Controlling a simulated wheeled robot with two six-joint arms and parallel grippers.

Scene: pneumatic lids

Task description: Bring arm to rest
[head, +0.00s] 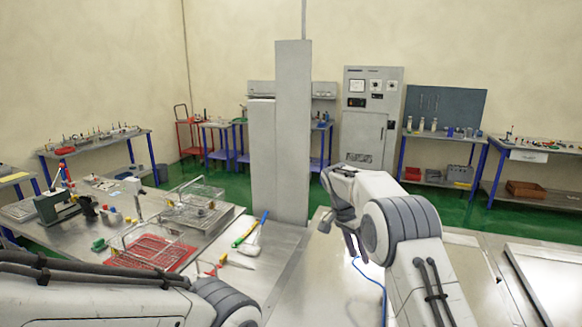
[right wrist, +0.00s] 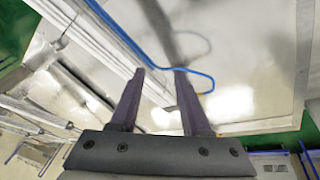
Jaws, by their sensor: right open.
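My right arm reaches in from the lower right of the head view, and its gripper (head: 342,235) is over the pale bench top to the right of the grey column. In the right wrist view, the two dark fingers of the right gripper (right wrist: 159,76) stand apart with nothing between them. A blue hose (right wrist: 203,76) runs behind the fingertips over the pale surface; I cannot tell how far off it is. It also shows beside my right arm in the head view (head: 371,277). My left arm crosses the lower left of the head view, with its gripper out of frame.
A grey column (head: 293,130) rises behind the benches. A flat framed panel (head: 548,280) lies at right. The bench around the right gripper is mostly bare.

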